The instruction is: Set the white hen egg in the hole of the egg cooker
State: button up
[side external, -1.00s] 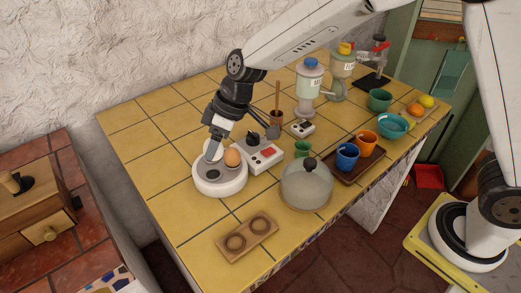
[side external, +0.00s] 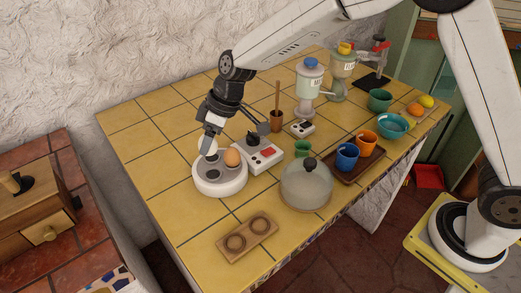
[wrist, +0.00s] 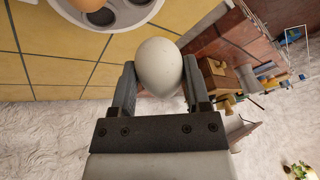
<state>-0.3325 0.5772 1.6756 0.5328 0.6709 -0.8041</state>
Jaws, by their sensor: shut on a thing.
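My gripper (wrist: 158,78) is shut on the white hen egg (wrist: 159,62), which sits between the two fingers in the wrist view. In the side view my gripper (side external: 208,140) holds the egg (side external: 206,146) above the back left of the egg cooker. The cooker's rim (wrist: 152,14) shows at the top of the wrist view, apart from the held egg.
A control box with a red switch (side external: 268,152) stands right of the cooker. A glass dome (side external: 306,187) with a black knob is farther right. A wooden two-hole egg holder (side external: 247,238) lies in front. Tiles left of the cooker are clear.

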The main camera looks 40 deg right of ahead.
jog(key=shift+f, duration=2.8)
jog(key=shift+f, duration=0.95)
dwell(1.1)
jog(key=o, duration=1)
jog(key=shift+r, duration=0.1)
jog(key=shift+r, duration=3.45)
